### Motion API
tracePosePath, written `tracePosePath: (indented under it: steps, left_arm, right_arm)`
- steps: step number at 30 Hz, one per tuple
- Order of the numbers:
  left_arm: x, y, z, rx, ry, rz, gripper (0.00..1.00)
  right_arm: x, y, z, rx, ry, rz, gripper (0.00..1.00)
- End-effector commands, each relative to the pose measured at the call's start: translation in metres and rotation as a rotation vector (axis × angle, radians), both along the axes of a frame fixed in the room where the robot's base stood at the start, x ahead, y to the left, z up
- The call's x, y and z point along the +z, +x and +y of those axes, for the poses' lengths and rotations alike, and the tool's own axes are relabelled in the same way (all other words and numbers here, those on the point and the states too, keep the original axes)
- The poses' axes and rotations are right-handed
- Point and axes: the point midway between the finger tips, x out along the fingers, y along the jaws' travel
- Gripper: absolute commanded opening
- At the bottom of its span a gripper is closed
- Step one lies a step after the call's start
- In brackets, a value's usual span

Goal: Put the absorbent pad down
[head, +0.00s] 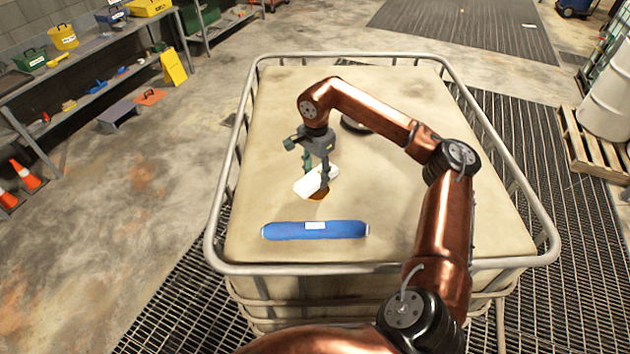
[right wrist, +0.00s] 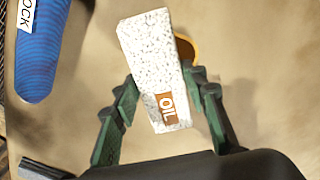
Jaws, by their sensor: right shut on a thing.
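The absorbent pad (head: 308,185) is a small white speckled block with an orange "OIL" label. It also shows in the right wrist view (right wrist: 150,62). My right gripper (head: 317,180) points down over the tote top and is shut on the pad, with a green-and-dark finger on each side. A brown oil spill (head: 319,194) lies on the top under and beside the pad; its edge shows behind the pad in the wrist view (right wrist: 186,50). I cannot tell whether the pad touches the surface. My left gripper is not in view.
The pale tote top (head: 430,215) has a raised metal tube rim (head: 208,240) around it. A blue sock (head: 290,231) lies across the near part. A dark round cap (head: 354,125) sits behind my right wrist. The left and right parts of the top are clear.

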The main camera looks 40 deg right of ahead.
Motion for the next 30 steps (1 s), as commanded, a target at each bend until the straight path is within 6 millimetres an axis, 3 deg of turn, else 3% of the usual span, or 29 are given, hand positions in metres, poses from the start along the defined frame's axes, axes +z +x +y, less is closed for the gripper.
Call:
tracePosePath:
  steps: [9,20,21,27,30]
  left_arm:
    - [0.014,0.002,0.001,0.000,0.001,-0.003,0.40]
    - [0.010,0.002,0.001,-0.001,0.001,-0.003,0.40]
    - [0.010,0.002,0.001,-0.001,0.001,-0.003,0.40]
    - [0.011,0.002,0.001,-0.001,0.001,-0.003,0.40]
    - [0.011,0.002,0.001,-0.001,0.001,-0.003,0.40]
  right_arm:
    - [-0.036,0.005,0.000,0.000,0.000,0.002,0.19]
    - [-0.042,0.006,0.000,0.000,0.000,0.000,0.19]
    - [-0.042,0.006,0.000,0.000,0.000,0.000,0.42]
    - [-0.041,0.006,0.000,0.000,0.000,0.000,0.55]
    - [-0.041,0.006,0.000,0.000,0.000,0.000,0.57]
